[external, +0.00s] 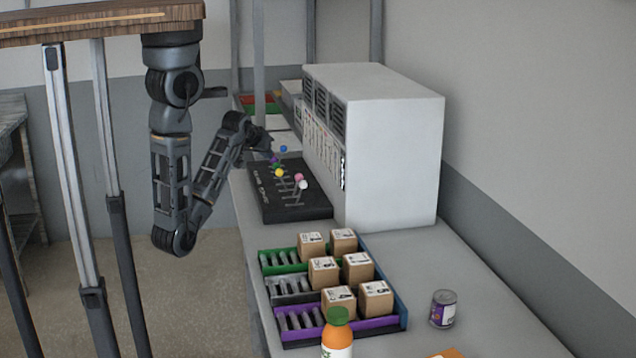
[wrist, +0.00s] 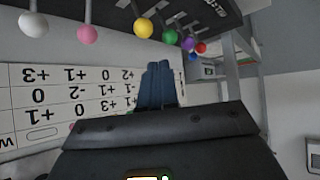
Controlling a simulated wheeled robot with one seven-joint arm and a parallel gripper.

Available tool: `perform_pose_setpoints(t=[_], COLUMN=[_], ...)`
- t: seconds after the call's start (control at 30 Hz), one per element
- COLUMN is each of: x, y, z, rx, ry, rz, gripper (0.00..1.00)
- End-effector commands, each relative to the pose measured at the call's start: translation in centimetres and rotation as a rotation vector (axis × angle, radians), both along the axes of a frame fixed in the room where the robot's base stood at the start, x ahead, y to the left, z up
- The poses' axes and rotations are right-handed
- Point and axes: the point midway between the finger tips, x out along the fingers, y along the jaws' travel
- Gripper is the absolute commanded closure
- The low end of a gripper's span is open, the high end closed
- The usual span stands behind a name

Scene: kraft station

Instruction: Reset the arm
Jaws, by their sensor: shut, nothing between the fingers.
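My arm hangs from a wooden beam in the external view and bends up toward the bench. My gripper (external: 266,142) is near the far end of a black lever panel (external: 262,200). In the wrist view my gripper (wrist: 158,85) shows as dark blue fingers pressed together, with nothing between them. The levers carry coloured balls: white (wrist: 33,24), pink (wrist: 87,34), yellow (wrist: 143,28), purple (wrist: 188,43) and others. From the external view I cannot tell whether the fingers touch a lever.
A large white cabinet (external: 395,150) stands right beside the panel. Several cardboard boxes (external: 339,300) sit in coloured racks nearer the camera. A purple can (external: 443,309) and an orange bottle (external: 337,338) stand on the grey bench (external: 440,265). A number chart (wrist: 75,95) is in the wrist view.

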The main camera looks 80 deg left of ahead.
Motion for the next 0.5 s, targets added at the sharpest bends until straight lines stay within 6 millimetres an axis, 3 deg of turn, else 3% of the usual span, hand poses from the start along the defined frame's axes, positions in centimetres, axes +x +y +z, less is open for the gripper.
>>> perform_pose_setpoints(t=[0.37, 0.5], x=[0.1, 0.5], y=[-0.2, -1.9], z=[-0.2, -1.7], rx=[0.003, 0.034], ry=[0.002, 0.006], rz=[-0.008, -0.072], gripper=[1.00, 1.00])
